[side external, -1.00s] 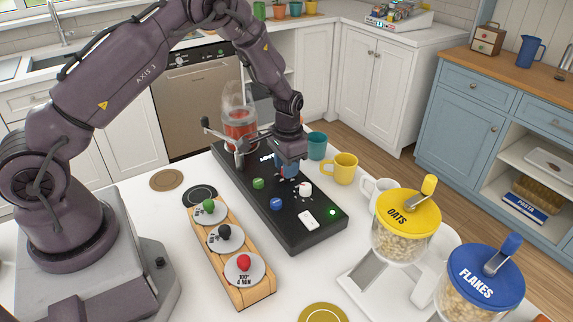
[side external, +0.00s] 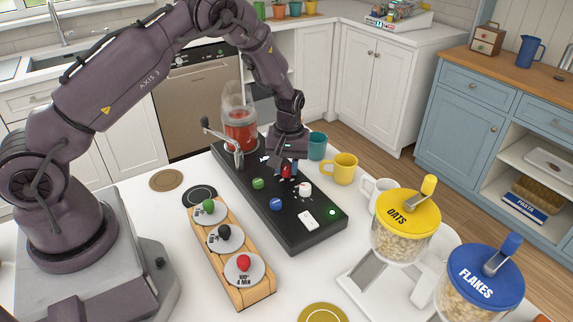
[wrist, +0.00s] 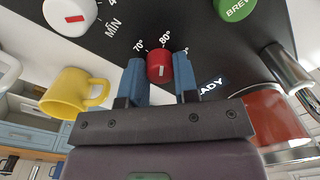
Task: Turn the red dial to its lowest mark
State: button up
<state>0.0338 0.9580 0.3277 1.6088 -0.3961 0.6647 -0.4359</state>
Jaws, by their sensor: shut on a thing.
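The red dial (side external: 286,172) is on the black control panel (side external: 318,231). In the wrist view the red dial (wrist: 158,62) shows a white pointer mark, with 70° and 80° printed beside it. Another mark is partly hidden by the right finger, and I cannot tell exactly which mark the pointer faces. My gripper (side external: 287,169) points down over the panel. In the wrist view the blue fingers of my gripper (wrist: 160,77) stand on either side of the red dial, shut on it.
A white dial (side external: 305,189), a green knob (side external: 258,183) and a blue knob (side external: 276,204) are close by on the panel. A carafe of red liquid (side external: 240,130) stands behind. A yellow mug (side external: 343,168) and a teal mug (side external: 317,145) are at the right.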

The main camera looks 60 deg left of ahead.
aim_at(288, 166)
jog(key=n, duration=0.5)
jog(key=shift+n, duration=0.3)
jog(key=n, duration=0.4)
jog(key=shift+n, duration=0.3)
jog(key=o, duration=0.9)
jog(key=r, duration=1.3)
jog(key=shift+w, duration=0.2)
jog(key=shift+a, duration=0.1)
